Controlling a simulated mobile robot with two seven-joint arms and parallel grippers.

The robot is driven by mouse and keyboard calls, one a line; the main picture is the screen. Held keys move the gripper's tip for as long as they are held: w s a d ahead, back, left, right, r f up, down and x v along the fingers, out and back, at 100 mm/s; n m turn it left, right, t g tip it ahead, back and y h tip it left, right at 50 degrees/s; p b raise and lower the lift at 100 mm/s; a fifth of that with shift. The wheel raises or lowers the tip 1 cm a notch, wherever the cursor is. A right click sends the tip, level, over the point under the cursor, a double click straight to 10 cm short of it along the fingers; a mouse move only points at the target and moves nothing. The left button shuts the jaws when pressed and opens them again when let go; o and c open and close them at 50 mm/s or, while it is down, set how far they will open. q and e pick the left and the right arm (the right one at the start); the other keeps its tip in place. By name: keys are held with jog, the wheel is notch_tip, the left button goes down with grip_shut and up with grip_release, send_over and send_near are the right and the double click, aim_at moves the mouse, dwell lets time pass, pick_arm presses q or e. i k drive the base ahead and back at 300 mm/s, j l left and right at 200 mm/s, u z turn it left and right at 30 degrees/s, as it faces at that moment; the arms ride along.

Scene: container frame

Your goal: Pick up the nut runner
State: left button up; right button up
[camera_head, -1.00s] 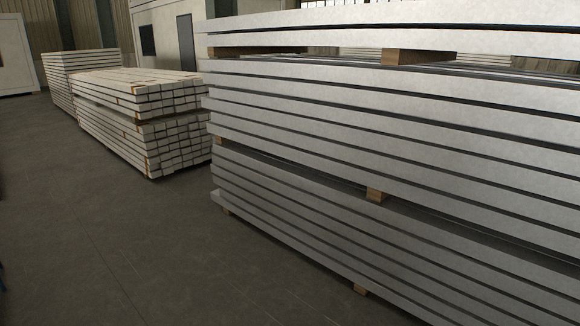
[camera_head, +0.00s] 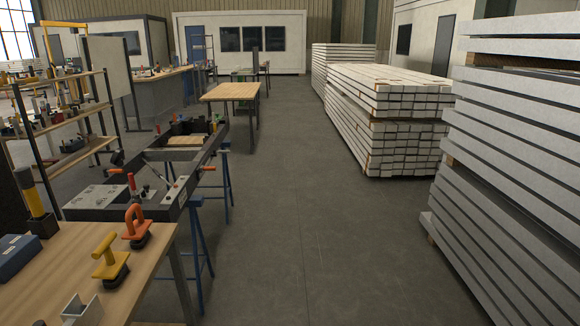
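I cannot make out the nut runner for certain. An upright tool with a yellow and black body (camera_head: 33,205) stands at the left edge on a wooden workbench (camera_head: 145,255); I cannot tell if it is the nut runner. An orange-handled tool (camera_head: 136,226) and a yellow-handled tool (camera_head: 110,262) with dark bases stand on the same bench. Small tools on the shelf rack (camera_head: 62,125) farther back are too small to identify. Neither of my grippers is in view.
A blue box (camera_head: 16,255) and a metal bracket (camera_head: 82,310) are on the near bench. A frame on blue trestles (camera_head: 203,240) stands behind it, with a wooden table (camera_head: 230,91) beyond. Stacked panels (camera_head: 510,190) and beams (camera_head: 392,125) line the right. The floor aisle (camera_head: 300,200) between is clear.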

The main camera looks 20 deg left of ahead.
aim_at(24, 175)
jog(key=i+l+u, duration=0.1)
jog(key=u, duration=0.35)
jog(key=i+l+u, duration=0.2)
jog(key=u, duration=0.25)
jog(key=i+l+u, duration=0.25)
jog(key=u, duration=0.25)
